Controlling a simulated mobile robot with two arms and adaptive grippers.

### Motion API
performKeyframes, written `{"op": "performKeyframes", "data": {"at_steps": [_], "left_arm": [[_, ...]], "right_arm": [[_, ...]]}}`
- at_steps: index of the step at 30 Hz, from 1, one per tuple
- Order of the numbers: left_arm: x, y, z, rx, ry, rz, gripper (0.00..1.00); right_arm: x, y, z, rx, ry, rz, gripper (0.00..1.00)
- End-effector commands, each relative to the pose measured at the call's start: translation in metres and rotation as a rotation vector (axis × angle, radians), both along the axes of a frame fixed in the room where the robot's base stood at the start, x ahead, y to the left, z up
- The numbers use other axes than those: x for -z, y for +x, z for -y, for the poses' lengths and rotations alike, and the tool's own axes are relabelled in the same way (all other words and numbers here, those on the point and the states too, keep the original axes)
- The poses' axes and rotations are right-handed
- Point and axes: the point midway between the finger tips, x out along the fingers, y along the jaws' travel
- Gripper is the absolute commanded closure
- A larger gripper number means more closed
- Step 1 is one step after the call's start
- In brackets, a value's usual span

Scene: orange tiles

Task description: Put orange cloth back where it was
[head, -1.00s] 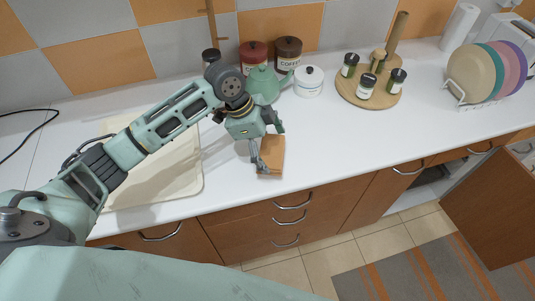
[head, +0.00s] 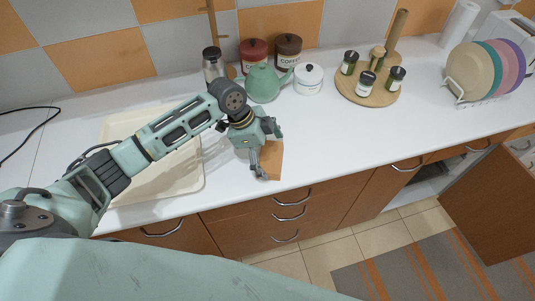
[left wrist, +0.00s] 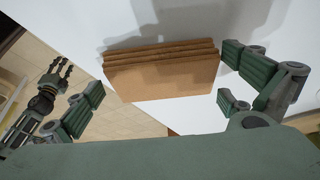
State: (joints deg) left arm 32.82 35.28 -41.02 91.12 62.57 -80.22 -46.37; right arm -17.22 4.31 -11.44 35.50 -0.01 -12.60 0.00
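The orange cloth (head: 274,162), folded in several layers, lies at the front edge of the white counter. In the left wrist view the cloth (left wrist: 163,78) shows its stacked folds between the spread fingers. My left gripper (head: 266,153) is over the cloth, its fingers on either side of it. In the left wrist view my left gripper (left wrist: 160,85) is open, with the fingers close to the cloth's two ends; I cannot tell whether they touch it. My right gripper (left wrist: 62,72) shows at the left of the wrist view, with its fingers spread and empty, over the floor.
A cream tray (head: 185,187) lies left of the cloth. A spice board (head: 368,95) and plate rack (head: 478,102) stand right. The counter right of the cloth is clear.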

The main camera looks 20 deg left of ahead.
Motion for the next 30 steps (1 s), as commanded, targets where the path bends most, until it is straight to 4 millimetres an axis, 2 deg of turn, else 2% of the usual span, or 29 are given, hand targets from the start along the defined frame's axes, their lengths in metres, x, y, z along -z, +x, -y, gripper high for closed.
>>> {"op": "performKeyframes", "data": {"at_steps": [5,10,21,25,30], "left_arm": [[-0.001,0.0,0.0,0.0,0.0,0.0,0.0],[-0.013,0.0,-0.006,0.0,0.002,0.003,0.0],[-0.083,-0.005,-0.034,0.0,0.002,0.005,0.0],[-0.102,-0.007,-0.04,-0.001,0.0,0.003,0.0],[-0.113,-0.008,-0.044,0.001,-0.001,0.001,0.0]], "right_arm": [[0.0,0.0,0.003,-0.002,-0.003,0.001,0.6],[0.003,0.0,0.005,-0.002,-0.006,0.0,0.6],[0.018,0.001,0.006,-0.002,-0.006,0.0,0.6],[0.021,0.001,0.006,-0.002,-0.006,0.001,0.6],[0.023,0.001,0.005,-0.002,-0.006,0.001,0.6]]}}
